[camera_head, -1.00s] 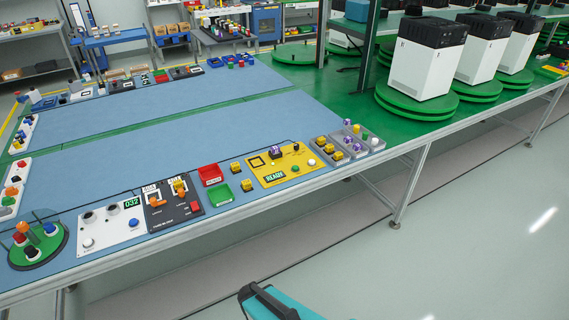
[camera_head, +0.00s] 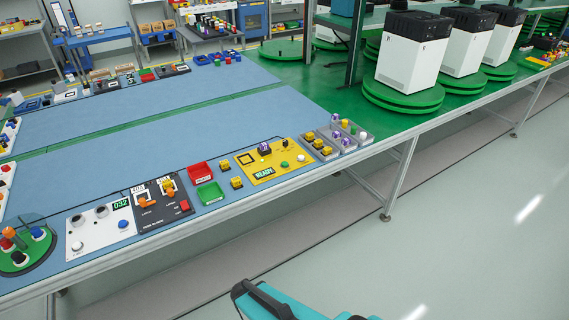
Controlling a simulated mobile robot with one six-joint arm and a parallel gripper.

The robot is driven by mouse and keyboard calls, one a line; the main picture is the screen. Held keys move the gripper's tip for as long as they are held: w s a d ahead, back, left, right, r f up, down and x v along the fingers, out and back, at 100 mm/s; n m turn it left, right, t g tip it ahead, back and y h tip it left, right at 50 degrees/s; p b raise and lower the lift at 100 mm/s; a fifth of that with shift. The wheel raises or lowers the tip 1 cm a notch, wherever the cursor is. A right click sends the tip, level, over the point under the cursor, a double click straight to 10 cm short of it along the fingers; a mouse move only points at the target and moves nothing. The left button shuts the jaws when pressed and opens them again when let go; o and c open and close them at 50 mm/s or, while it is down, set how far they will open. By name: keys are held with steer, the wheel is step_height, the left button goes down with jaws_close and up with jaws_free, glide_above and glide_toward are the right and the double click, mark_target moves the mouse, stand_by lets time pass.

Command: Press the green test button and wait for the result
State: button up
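A yellow test panel (camera_head: 248,173) lies on the near edge of the blue-topped bench. It has a green button (camera_head: 284,164), a white round button (camera_head: 301,158) and a small display (camera_head: 264,172) reading READY. A purple-topped piece (camera_head: 264,149) sits at a dark holder on the panel's back part. Nothing touches the green button. Only a teal and black part of my arm shows at the bottom, well short of the bench; I see no gripper fingers.
Red (camera_head: 200,171) and green (camera_head: 210,193) trays and yellow pieces lie left of the panel, then a dark switch panel (camera_head: 150,217) and a white one (camera_head: 88,236). Grey trays (camera_head: 343,143) adjoin it on the right. White machines stand farther right. The floor before the bench is clear.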

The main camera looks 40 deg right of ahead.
jaws_close()
stand_by(1.5)
